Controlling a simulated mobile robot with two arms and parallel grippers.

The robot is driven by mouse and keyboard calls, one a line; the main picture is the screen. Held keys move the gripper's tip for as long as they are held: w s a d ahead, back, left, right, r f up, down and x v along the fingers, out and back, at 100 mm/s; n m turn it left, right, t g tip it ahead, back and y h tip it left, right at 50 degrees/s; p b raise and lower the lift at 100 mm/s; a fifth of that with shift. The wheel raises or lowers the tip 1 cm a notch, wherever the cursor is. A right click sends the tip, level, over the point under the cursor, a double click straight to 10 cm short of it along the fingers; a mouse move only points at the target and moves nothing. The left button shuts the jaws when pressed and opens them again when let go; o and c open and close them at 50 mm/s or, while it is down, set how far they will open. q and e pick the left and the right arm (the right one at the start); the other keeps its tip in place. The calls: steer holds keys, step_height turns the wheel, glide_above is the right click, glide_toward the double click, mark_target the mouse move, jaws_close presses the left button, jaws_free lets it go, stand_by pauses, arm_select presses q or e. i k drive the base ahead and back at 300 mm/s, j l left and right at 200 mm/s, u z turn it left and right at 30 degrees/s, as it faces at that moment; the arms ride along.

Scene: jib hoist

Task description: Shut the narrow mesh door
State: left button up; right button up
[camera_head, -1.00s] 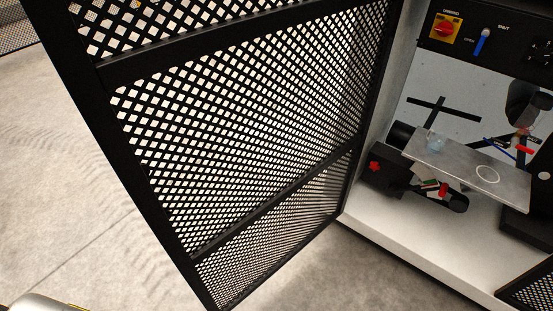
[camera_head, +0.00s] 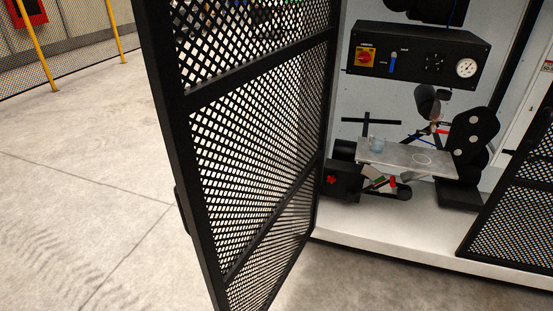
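A black-framed mesh door (camera_head: 258,138) stands open in the middle of the head view, swung out toward me from the left side of a white cabinet. Its free edge is nearest me. A dark piece, possibly a handle, shows at its outer edge at lower left. Another black mesh panel (camera_head: 516,215) stands at the right side of the cabinet opening. I cannot tell from this view which of the two is the narrower. Neither of my grippers is in view.
Yellow posts (camera_head: 37,45) stand at the far left. The concrete floor (camera_head: 85,190) left of the door is clear.

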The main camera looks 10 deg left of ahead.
mark_target(174, 103)
steer(key=j+z, duration=0.15)
steer(key=j, duration=0.25)
steer(key=k+j+z, duration=0.2)
steer(key=j, duration=0.2)
steer(key=j+z, duration=0.15)
steer(key=j, duration=0.25)
steer(key=j+z, duration=0.15)
steer(key=j, duration=0.25)
steer(key=i+j+z, duration=0.2)
steer(key=j, duration=0.25)
steer(key=j+z, duration=0.15)
steer(key=j, duration=0.3)
steer(key=i+j+z, duration=0.2)
steer(key=j, duration=0.3)
steer(key=k, duration=0.05)
